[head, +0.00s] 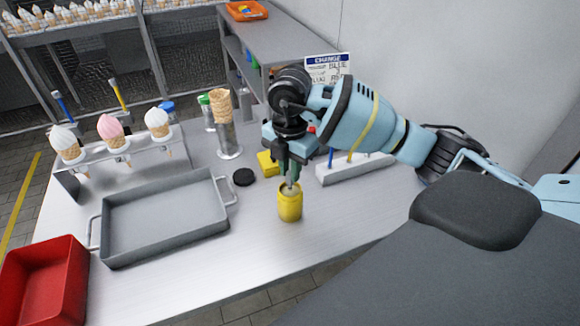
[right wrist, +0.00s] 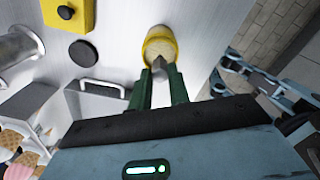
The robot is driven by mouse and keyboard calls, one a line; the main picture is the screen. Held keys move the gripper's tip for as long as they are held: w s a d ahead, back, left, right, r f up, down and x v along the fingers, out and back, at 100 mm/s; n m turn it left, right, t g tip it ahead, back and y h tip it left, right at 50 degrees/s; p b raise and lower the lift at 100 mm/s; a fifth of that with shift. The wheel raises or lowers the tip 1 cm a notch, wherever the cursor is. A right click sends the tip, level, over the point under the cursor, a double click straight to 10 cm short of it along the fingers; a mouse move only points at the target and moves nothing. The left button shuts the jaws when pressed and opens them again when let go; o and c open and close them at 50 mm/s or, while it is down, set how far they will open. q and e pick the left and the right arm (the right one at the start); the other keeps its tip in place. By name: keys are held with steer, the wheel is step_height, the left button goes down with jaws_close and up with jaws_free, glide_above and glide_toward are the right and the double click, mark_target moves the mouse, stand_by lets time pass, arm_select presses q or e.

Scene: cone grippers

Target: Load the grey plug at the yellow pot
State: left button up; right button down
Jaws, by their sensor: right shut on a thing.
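The yellow pot (head: 290,206) stands upright on the metal table, with pale cream contents at its open top. In the right wrist view the yellow pot (right wrist: 173,37) lies just beyond the fingertips. My right gripper (head: 290,176) points down over the pot, its dark green fingers shut on the grey plug (right wrist: 160,67). The plug's pointed end is at the pot's mouth; I cannot tell whether it touches the contents. The fingers hide much of the plug. My left gripper is not in view.
A grey tray (head: 160,222) and a red bin (head: 42,282) lie to the left. Behind are a rack with ice cream cones (head: 112,132), a cone on a metal stand (head: 227,140), a black disc (head: 243,177), a yellow box (head: 266,163) and a white holder (head: 352,168).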

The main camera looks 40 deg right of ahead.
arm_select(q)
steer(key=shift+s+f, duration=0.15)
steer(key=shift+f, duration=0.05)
arm_select(e)
steer(key=shift+f, duration=0.5)
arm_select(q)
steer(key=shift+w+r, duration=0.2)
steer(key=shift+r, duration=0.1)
arm_select(e)
steer(key=shift+s+f, duration=0.1)
steer(key=shift+f, duration=0.05)
stand_by(2.1)
steer(key=shift+r+p, duration=2)
steer(key=shift+r, duration=1.7)
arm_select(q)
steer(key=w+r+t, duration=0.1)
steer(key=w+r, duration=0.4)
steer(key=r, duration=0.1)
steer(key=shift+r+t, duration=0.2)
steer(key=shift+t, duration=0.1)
